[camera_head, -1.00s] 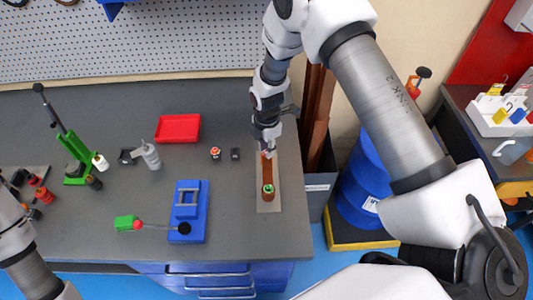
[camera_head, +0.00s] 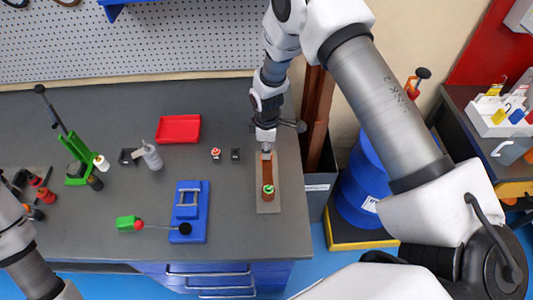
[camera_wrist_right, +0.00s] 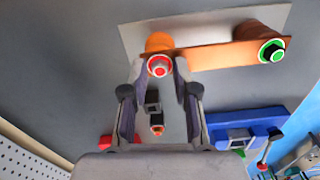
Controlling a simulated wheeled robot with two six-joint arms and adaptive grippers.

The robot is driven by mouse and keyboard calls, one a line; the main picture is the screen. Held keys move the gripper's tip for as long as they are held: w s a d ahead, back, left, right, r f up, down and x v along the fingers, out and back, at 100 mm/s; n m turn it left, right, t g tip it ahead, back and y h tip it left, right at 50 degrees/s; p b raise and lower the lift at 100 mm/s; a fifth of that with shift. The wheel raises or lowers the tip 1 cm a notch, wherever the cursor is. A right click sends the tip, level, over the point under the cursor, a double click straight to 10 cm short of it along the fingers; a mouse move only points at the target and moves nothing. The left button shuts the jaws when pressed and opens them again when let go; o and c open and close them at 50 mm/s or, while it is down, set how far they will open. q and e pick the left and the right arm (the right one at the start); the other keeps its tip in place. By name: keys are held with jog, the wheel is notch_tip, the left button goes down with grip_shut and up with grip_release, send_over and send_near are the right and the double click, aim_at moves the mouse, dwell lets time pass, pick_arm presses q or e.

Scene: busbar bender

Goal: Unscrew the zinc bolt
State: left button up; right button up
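A copper busbar (camera_head: 267,172) lies on a grey plate (camera_head: 268,206) at the bench's right end; it also shows in the wrist view (camera_wrist_right: 215,55). At its far end a bolt with a pale, silvery centre and a red ring (camera_wrist_right: 159,66) appears between my right fingertips. At its near end a dark bolt with a green ring (camera_wrist_right: 271,50) sits on a brown post. My right gripper (camera_wrist_right: 160,72) is open around the red-ringed bolt, with visible gaps beside the head; contact cannot be told. In the head view my right gripper (camera_head: 266,152) hides that bolt. My left gripper is out of view.
A small red-topped part (camera_head: 216,155) and a dark block (camera_head: 235,155) stand left of the busbar. A red tray (camera_head: 178,129), a blue fixture (camera_head: 190,225) and a green press (camera_head: 76,160) are further left. A blue barrel (camera_head: 360,190) stands off the bench's right side.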

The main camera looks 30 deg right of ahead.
jog(key=m, duration=0.3)
jog(key=shift+m, duration=0.3)
jog(key=m+p, duration=0.1)
jog(key=m, duration=0.4)
jog(key=shift+m, duration=0.4)
jog(key=m, duration=0.3)
jog(key=shift+r+m, duration=0.1)
jog(key=shift+m, duration=1.3)
